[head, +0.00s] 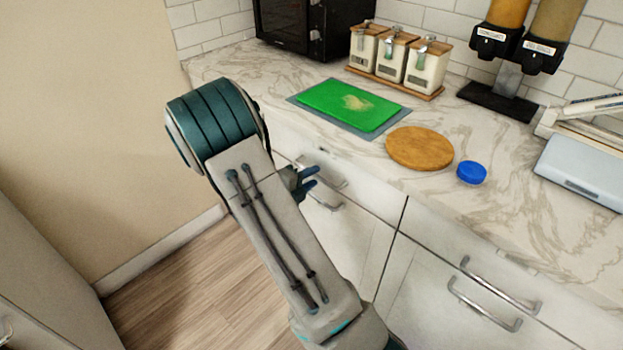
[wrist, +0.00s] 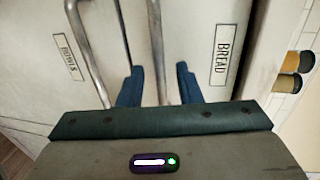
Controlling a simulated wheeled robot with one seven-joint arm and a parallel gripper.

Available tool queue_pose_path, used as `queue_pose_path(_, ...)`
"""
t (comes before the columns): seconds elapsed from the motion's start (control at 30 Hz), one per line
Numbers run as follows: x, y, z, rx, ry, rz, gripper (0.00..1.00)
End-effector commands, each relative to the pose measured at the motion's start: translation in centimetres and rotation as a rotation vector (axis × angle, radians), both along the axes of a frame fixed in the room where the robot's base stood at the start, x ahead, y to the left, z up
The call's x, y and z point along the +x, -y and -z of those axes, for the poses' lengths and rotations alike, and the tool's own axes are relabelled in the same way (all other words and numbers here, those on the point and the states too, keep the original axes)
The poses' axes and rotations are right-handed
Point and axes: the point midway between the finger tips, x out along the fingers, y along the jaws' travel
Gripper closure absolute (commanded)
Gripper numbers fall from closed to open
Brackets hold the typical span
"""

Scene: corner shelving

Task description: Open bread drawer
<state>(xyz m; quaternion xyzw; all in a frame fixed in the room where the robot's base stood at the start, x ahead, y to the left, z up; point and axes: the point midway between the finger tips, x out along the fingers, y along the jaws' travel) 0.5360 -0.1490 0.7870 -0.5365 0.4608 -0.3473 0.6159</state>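The bread drawer (wrist: 196,35) has a pale front with a "BREAD" label and a metal bar handle (wrist: 155,45) in the wrist view. Its front (head: 372,194) appears closed under the counter in the head view, with its handle (head: 328,172) partly behind my gripper. My gripper (head: 308,182) is close to the drawer fronts. In the wrist view my gripper (wrist: 159,84) is open, with its two blue fingers apart. The bread handle runs between the fingers in the picture. I cannot tell whether they touch it.
A "BOWLS" front (wrist: 45,75) with its own handle (wrist: 88,50) is beside the bread drawer in the wrist view. The counter (head: 330,148) overhangs the fronts and carries a green board (head: 350,105), a round wooden board (head: 420,148) and a blue lid (head: 472,172). Floor (head: 190,280) is clear at left.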

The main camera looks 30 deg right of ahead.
Motion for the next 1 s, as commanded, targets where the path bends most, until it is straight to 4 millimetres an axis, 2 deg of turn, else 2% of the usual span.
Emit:
queue_pose_path(0.1,0.3,0.6,0.2,0.0,0.0,-0.001,0.68)
queue_pose_path(0.37,0.3,0.7,0.2,0.0,0.0,-0.001,0.68)
queue_pose_path(0.4,0.3,0.7,0.2,0.0,0.0,-0.001,0.71)
queue_pose_path(0.5,0.3,0.7,0.2,0.0,0.0,-0.001,0.99)
queue_pose_path(0.53,0.3,0.7,0.2,0.0,0.0,-0.001,1.0)
queue_pose_path(0.8,0.2,0.4,0.1,0.001,-0.001,-0.002,1.0)
queue_pose_path(1.0,-0.6,-1.8,-0.1,0.001,-0.003,-0.006,1.0)
